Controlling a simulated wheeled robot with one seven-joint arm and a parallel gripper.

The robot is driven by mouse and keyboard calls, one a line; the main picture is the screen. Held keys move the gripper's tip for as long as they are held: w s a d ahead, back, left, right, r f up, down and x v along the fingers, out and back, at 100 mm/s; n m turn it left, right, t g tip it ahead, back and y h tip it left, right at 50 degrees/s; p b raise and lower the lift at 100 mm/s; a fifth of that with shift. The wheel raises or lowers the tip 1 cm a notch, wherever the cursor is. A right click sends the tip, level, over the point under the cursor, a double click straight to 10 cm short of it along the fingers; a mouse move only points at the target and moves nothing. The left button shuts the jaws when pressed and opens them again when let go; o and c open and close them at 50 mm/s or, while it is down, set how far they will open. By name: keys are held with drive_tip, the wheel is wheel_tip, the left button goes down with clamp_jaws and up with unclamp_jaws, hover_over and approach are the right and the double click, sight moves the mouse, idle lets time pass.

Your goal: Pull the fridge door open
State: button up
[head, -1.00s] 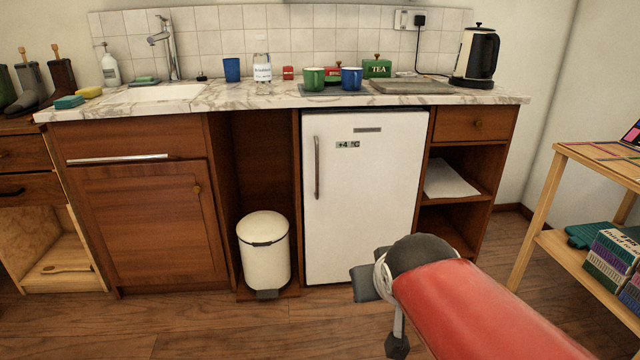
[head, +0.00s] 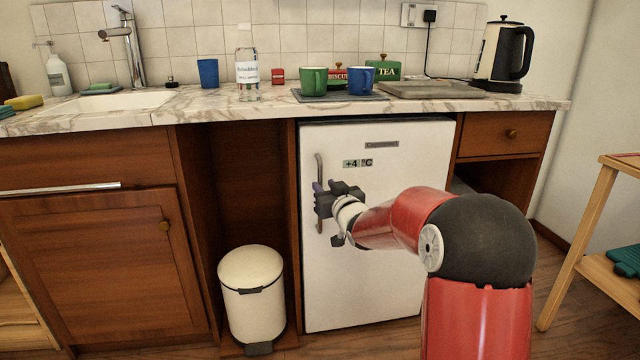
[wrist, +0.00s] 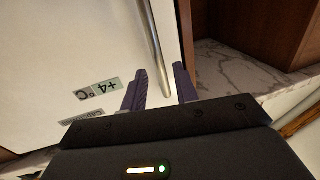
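The white fridge door (head: 390,260) is shut, flush in the counter. Its upright metal handle (head: 319,165) is on the door's left side. Whether the fingertips touch the door is hard to tell.
A cream pedal bin (head: 252,295) stands left of the fridge. The marble counter (head: 220,110) above holds mugs, tins, a bottle and a kettle (head: 503,55). A wooden shelf unit (head: 575,240) is at the right. Floor in front of the fridge looks clear.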

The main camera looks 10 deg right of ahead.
sight(321, 183)
drive_tip(key=shift+w+a, duration=0.2)
drive_tip(key=shift+w, duration=0.85)
drive_tip(key=shift+w+a, duration=0.2)
drive_tip(key=shift+w, duration=0.8)
clamp_jaws()
